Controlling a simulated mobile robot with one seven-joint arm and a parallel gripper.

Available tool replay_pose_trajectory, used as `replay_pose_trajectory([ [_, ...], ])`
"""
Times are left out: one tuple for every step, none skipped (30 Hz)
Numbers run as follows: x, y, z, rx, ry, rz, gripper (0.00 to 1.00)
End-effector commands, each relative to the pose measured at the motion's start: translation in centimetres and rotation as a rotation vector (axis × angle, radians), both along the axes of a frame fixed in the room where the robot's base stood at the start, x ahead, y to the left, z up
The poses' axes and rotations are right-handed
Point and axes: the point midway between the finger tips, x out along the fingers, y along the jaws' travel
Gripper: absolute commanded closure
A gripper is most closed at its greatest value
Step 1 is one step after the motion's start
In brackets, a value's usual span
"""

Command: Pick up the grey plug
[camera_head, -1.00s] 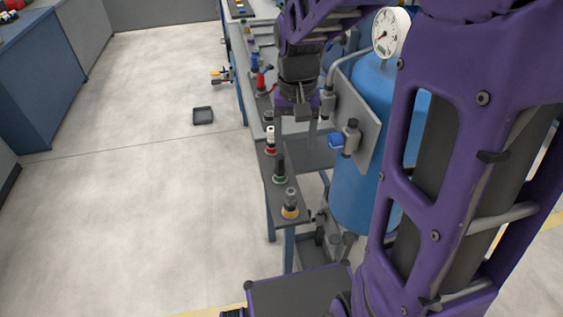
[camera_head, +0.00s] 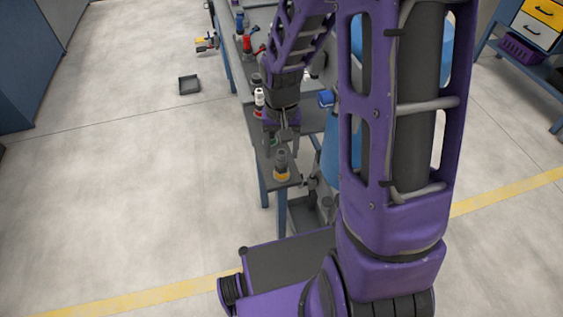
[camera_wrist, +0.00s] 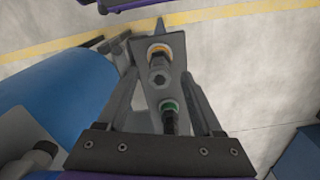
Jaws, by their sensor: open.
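The grey plug (camera_head: 281,161) stands upright in a yellow-ringed seat at the near end of the narrow bench shelf. In the wrist view the grey plug (camera_wrist: 159,76) shows its hexagonal top, with the yellow ring (camera_wrist: 158,51) beyond it. My gripper (camera_head: 282,142) is open and empty, pointing down just behind the plug in the head view. In the wrist view its fingers (camera_wrist: 160,85) stand left and right of the row of fittings. A dark fitting with a green ring (camera_wrist: 170,106) is closer to my wrist; in the head view my gripper mostly hides it.
A white fitting with a red ring (camera_head: 259,100) stands behind my gripper on the shelf. A blue tank (camera_wrist: 65,105) stands close beside the shelf.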

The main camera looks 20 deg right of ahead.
Motion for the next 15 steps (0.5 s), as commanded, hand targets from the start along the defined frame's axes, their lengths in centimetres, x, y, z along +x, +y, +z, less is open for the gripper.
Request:
replay_pose_trajectory([
  [-0.07,-0.01,-0.86,0.0,0.003,0.0,0.32],
  [-0.06,-0.03,-1.14,0.0,0.002,0.0,0.32],
  [-0.04,-0.02,-1.45,-0.001,0.001,0.0,0.32],
  [-0.03,-0.02,-1.61,-0.001,0.001,0.0,0.32],
  [-0.03,-0.02,-1.71,-0.001,0.001,0.0,0.32],
  [-0.02,-0.02,-1.77,0.0,0.0,0.0,0.32],
  [-0.01,-0.03,-1.77,0.0,0.0,0.0,0.32],
  [0.0,-0.02,-1.76,0.0,-0.001,0.0,0.32],
  [0.01,-0.02,-1.73,0.0,-0.001,0.0,0.32],
  [0.01,-0.02,-1.73,0.0,-0.001,0.0,0.32],
  [0.01,-0.03,-1.72,0.0,-0.001,0.0,0.32],
  [0.01,-0.02,-1.72,0.0,-0.001,0.0,0.36],
  [0.01,-0.02,-1.72,0.0,-0.001,0.0,0.42],
  [0.01,-0.02,-1.71,0.0,-0.001,0.0,0.47],
  [0.01,-0.02,-1.71,0.0,-0.001,0.0,0.54],
])
